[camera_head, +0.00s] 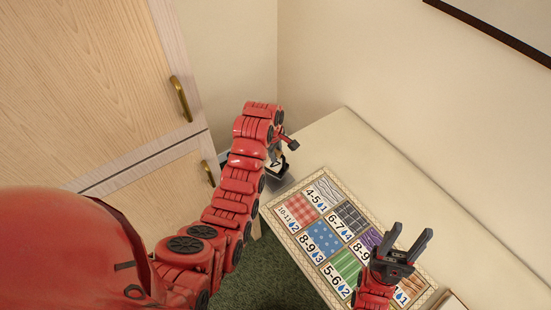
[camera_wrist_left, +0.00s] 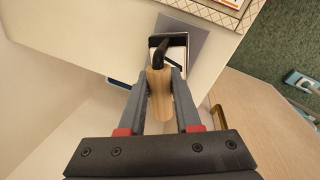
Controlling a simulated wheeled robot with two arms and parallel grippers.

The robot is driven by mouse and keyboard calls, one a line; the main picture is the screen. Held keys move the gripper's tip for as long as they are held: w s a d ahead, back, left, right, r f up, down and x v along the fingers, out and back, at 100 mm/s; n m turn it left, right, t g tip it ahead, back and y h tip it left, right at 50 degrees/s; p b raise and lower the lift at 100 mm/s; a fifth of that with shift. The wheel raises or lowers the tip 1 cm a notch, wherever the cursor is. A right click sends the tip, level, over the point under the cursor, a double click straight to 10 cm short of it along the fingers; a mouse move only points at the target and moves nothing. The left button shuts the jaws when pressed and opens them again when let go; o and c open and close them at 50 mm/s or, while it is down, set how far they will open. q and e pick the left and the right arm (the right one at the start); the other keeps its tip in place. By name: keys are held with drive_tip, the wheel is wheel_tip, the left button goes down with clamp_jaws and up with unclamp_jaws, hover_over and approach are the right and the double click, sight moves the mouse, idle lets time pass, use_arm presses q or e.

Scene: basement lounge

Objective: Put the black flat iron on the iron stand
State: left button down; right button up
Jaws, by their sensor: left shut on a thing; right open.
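The black flat iron (camera_head: 278,170) is at the far left end of the table in the head view, mostly hidden by my left arm. My left gripper (camera_head: 284,143) is shut on its wooden handle. A flat grey plate (camera_wrist_left: 202,36), likely the iron stand, shows under and beside the iron. I cannot tell whether the iron touches it. My right gripper (camera_head: 410,238) is open and empty above the patterned mat.
A mat with coloured fabric squares and numbers (camera_head: 272,207) lies on the pale table (camera_head: 345,125). A wooden cabinet (camera_head: 100,80) with brass handles stands at the left, close to my left arm. Walls bound the table's back. The tabletop behind the mat is clear.

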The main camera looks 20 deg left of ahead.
use_arm(q)
drive_tip(key=shift+w+a, duration=0.25)
drive_tip(key=shift+w, duration=0.15)
wheel_tip(320, 180, down, 3)
drive_tip(key=p, duration=0.2)
drive_tip(key=shift+r+p, duration=0.1)
drive_tip(key=shift+p, duration=0.25)
drive_tip(key=shift+f, duration=0.35)
drive_tip(key=c, duration=1.1)
unclamp_jaws()
drive_tip(key=shift+f, duration=0.15)
drive_tip(key=o, duration=0.5)
drive_tip(key=shift+r, duration=0.2)
